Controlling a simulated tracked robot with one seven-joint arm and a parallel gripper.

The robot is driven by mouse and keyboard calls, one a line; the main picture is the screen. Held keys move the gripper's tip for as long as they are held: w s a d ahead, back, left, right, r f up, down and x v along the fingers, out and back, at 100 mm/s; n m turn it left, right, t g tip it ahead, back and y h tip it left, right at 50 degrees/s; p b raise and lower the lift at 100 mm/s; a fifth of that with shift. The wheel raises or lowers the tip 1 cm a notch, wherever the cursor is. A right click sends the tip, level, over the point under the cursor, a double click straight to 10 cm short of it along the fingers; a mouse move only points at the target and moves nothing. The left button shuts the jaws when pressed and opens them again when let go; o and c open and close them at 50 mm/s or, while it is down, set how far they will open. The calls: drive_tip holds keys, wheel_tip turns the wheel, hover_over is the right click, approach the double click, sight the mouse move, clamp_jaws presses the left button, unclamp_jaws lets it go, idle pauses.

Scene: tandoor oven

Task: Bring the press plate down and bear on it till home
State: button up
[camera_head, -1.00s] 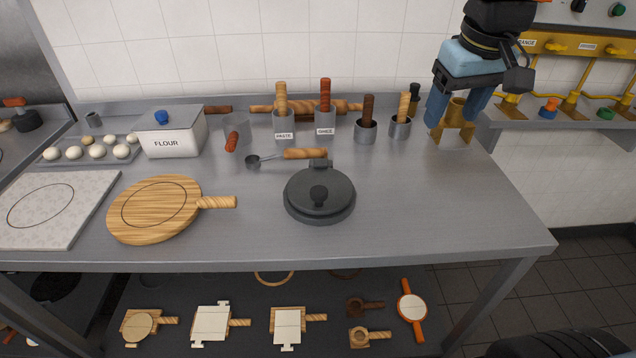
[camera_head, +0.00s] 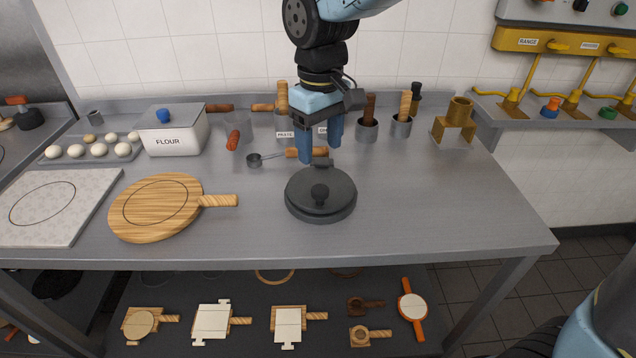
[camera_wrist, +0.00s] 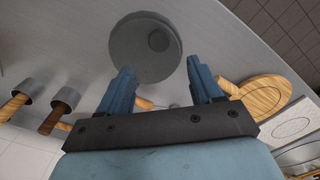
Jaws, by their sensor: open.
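The press (camera_head: 320,194) is a dark grey round plate with a black knob (camera_head: 319,191) on top and a hinge block at its back edge. It sits on the steel table, and its plate looks lowered flat over the base. In the wrist view the press (camera_wrist: 145,48) lies beyond my fingertips, with the knob (camera_wrist: 158,40) to its right side. My gripper (camera_head: 320,154) is open and empty, fingers pointing down, above and just behind the press near its hinge. It does not touch the knob. The wrist view shows the gripper's two blue fingers (camera_wrist: 162,75) spread apart.
A ladle (camera_head: 254,160) with a wooden handle lies behind the press, partly hidden by my gripper. Handled tools stand in metal cups (camera_head: 367,130) at the back. A round wooden board (camera_head: 155,208) lies to the left, near the flour box (camera_head: 172,135). The table right of the press is clear.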

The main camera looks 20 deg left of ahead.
sight(320, 189)
wheel_tip(320, 189, down, 10)
drive_tip(key=shift+f, duration=0.15)
idle(0.3)
drive_tip(key=shift+c, duration=0.4)
clamp_jaws()
